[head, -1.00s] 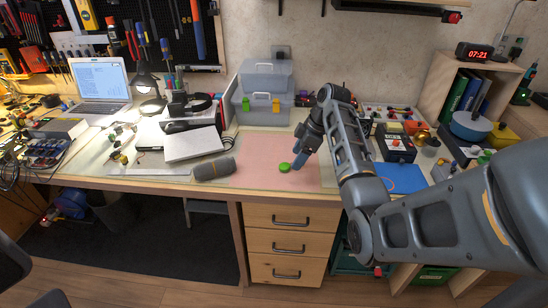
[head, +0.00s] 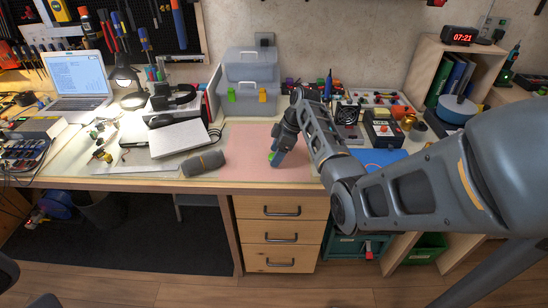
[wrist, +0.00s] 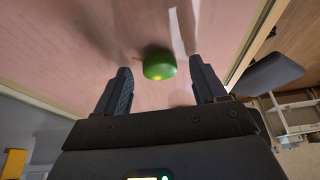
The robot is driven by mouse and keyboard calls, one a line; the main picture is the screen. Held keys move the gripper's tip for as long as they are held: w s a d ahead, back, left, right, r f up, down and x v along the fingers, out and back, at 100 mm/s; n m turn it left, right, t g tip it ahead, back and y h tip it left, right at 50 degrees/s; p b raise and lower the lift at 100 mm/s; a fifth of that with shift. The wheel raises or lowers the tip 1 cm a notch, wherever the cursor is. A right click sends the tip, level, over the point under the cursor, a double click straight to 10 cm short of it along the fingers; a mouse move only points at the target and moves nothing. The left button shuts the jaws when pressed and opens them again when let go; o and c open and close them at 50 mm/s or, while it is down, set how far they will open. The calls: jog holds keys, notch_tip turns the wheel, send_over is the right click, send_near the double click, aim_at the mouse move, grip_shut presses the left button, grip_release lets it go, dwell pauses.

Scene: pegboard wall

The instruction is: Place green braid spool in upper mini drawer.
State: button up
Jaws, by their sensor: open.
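The green braid spool (wrist: 160,66) sits on the pink mat, ahead of and between the fingers of my open gripper (wrist: 161,78) in the wrist view. No grip on it shows. In the head view my gripper (head: 278,157) points down at the mat and mostly hides the spool (head: 270,156), which peeks out at its left side. A wooden unit of stacked drawers stands under the desk, its top drawer (head: 281,207) shut. I cannot tell whether this is the upper mini drawer; no other small drawer is clear to me.
The pink mat (head: 235,150) is mostly clear. A dark cylindrical speaker (head: 204,163) lies left of it, near a closed silver laptop (head: 180,139). A grey toolbox (head: 252,75) stands behind. Parts boxes and a blue mat (head: 378,159) lie right of my arm.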

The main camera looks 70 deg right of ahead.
jog(key=shift+c, duration=0.2)
jog(key=c, duration=1.2)
jog(key=shift+o, duration=0.2)
jog(key=shift+r, duration=0.2)
